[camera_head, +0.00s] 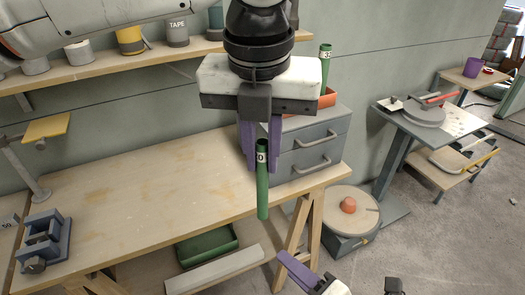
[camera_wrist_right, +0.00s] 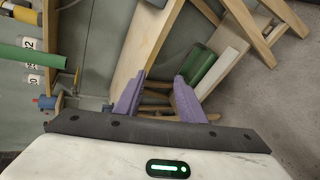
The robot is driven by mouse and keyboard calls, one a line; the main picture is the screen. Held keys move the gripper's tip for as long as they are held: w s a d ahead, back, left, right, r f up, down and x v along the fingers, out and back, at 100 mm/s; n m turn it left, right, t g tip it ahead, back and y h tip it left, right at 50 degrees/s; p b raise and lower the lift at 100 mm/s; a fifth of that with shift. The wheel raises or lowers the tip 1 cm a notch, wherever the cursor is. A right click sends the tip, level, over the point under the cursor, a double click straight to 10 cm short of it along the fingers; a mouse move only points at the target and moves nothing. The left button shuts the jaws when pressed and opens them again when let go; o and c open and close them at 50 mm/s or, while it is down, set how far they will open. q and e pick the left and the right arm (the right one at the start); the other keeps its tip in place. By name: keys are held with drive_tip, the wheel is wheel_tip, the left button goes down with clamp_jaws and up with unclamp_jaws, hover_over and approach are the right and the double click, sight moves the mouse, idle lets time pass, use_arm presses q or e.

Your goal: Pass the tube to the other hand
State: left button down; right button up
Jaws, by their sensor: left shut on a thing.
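The green tube (camera_head: 262,185) hangs upright in the head view, with a white label near its top. My left gripper (camera_head: 260,150) is shut on its upper part with purple fingers, and the lower part sticks out below. My right gripper (camera_head: 297,270) is only partly in the head view, at the bottom edge, below and apart from the tube. In the right wrist view the fingers of this gripper (camera_wrist_right: 158,88) stand apart with nothing between them. A green tube end that looks like the held one shows at the left there (camera_wrist_right: 30,57).
A wooden workbench (camera_head: 110,210) stands behind the tube, with a grey drawer unit (camera_head: 310,150) at its right end. A shelf (camera_head: 110,67) with cups runs along the wall.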

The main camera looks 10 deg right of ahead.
drive_tip(key=s+d+f+m+g+h, duration=0.1)
drive_tip(key=s+d+f+m+h, duration=0.1)
drive_tip(key=f+m, duration=0.7)
drive_tip(key=s+d+f+m+g+h, duration=0.2)
drive_tip(key=s+d+f+m, duration=0.3)
drive_tip(key=m, duration=1.1)
wheel_tip(320, 180, down, 5)
drive_tip(key=shift+s+d+r, duration=0.15)
drive_tip(key=shift+s, duration=0.95)
